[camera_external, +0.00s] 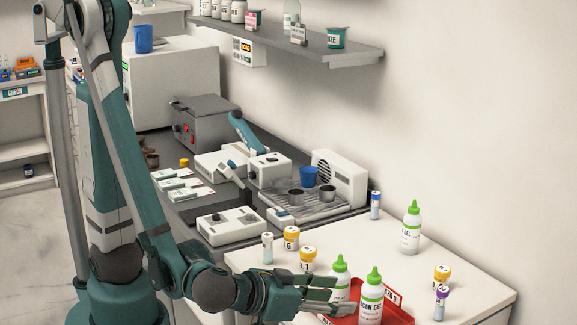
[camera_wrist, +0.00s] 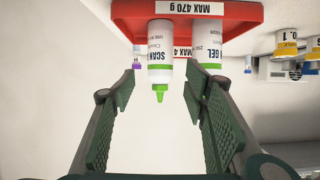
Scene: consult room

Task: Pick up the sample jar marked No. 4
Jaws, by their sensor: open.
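Two stand at the left, a rear jar (camera_external: 291,239) and a nearer jar (camera_external: 307,259); a third jar (camera_external: 441,276) stands at the right. Their numbers are too small to read surely, so I cannot tell which is No. 4. In the wrist view, two yellow-marked jars, one (camera_wrist: 286,46) and another (camera_wrist: 313,50), show at the right edge. My gripper (camera_external: 326,296) is low over the table front, left of the red tray; its spread fingers (camera_wrist: 161,96) face a gel bottle and hold nothing.
A red tray (camera_external: 400,315) labelled MAX 470 g holds two green-capped gel bottles, one (camera_external: 371,302) and another (camera_external: 340,278), close to my fingers. Another gel bottle (camera_external: 411,230), a blue-capped tube (camera_external: 375,207), a purple-capped tube (camera_external: 440,304) and a pale-capped tube (camera_external: 267,250) stand around.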

